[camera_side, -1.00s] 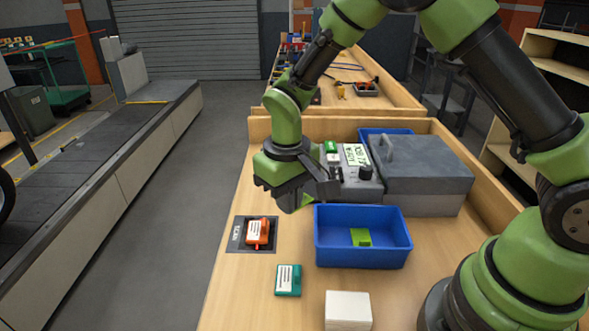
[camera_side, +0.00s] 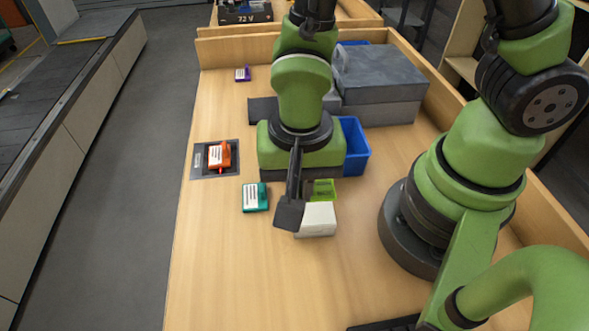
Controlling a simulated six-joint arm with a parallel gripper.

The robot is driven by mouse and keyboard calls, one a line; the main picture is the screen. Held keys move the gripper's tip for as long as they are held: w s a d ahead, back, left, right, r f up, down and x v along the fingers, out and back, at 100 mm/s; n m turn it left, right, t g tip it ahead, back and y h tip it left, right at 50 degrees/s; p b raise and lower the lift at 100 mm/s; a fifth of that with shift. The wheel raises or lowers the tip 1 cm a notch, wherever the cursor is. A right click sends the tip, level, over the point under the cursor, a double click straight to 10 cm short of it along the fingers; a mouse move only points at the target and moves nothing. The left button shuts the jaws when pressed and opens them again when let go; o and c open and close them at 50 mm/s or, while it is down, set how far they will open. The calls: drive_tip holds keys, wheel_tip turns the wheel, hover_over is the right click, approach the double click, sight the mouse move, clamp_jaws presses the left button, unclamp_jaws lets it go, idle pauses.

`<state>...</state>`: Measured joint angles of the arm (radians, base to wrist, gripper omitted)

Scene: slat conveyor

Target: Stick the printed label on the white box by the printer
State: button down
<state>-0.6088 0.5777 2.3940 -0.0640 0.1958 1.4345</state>
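The white box (camera_side: 316,220) sits on the bench, close in front of my gripper (camera_side: 297,205). One dark finger points down at the box's left end and covers part of it. I cannot tell whether it touches the box. A lime-green piece with dark lettering (camera_side: 322,190), which looks like a label, shows right behind the box beside the finger. Whether it is held or lies against something is unclear. The other finger and its gap are hidden. The printer is mostly hidden behind my arm.
A blue bin (camera_side: 355,150) stands behind my gripper, partly covered. A grey lidded case (camera_side: 378,85) is at the back right. An orange item (camera_side: 219,156) lies on a dark mat, with a teal item (camera_side: 255,197) nearby. A purple item (camera_side: 242,74) lies farther back.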

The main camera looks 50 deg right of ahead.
drive_tip(key=shift+f, duration=2.3)
drive_tip(key=shift+f, duration=0.45)
idle(1.5)
drive_tip(key=c, duration=0.8)
unclamp_jaws()
drive_tip(key=shift+c, duration=0.2)
drive_tip(key=shift+r, duration=0.1)
drive_tip(key=shift+r, duration=3.4)
